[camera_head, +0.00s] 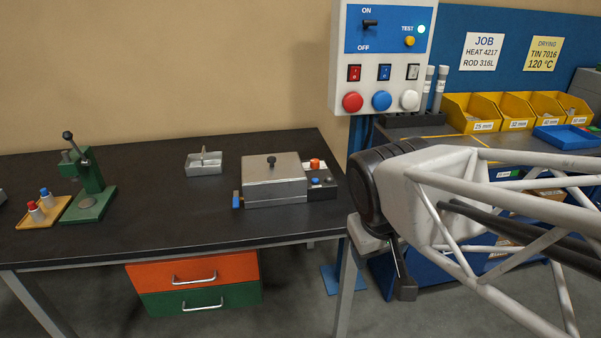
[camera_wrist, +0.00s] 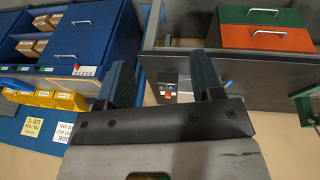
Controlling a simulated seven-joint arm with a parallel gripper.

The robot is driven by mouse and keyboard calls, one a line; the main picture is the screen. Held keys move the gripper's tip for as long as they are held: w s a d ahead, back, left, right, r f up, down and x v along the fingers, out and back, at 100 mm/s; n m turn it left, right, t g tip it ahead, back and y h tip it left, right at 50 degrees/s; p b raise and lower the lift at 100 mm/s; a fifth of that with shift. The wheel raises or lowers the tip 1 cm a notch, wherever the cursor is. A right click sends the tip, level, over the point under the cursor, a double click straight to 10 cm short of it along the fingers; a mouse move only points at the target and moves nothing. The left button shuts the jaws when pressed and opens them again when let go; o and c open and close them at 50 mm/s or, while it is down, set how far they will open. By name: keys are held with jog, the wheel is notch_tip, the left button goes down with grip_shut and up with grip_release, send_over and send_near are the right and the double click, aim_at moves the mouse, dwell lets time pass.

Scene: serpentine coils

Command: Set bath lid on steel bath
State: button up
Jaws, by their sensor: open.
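The steel bath (camera_head: 276,193) is a grey metal box on the dark bench.
A control unit (camera_head: 318,180) adjoins the bath on the right. A small steel tray (camera_head: 205,168) stands behind left; a green press (camera_head: 88,190) is far left. A switch panel (camera_head: 381,60) rises behind my arm. The bench's (camera_head: 170,225) front middle is clear.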

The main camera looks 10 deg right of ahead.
jog(key=shift+s+a+f+m+y, duration=0.15)
jog(key=shift+s+a+m+y, duration=0.25)
jog(key=shift+s, duration=0.35)
jog(key=shift+s+a+f+m+y, duration=0.2)
jog(key=shift+s+a+y, duration=0.2)
jog(key=shift+s+a, duration=0.25)
jog(key=shift+o, duration=0.2)
jog(key=shift+d+r, duration=0.1)
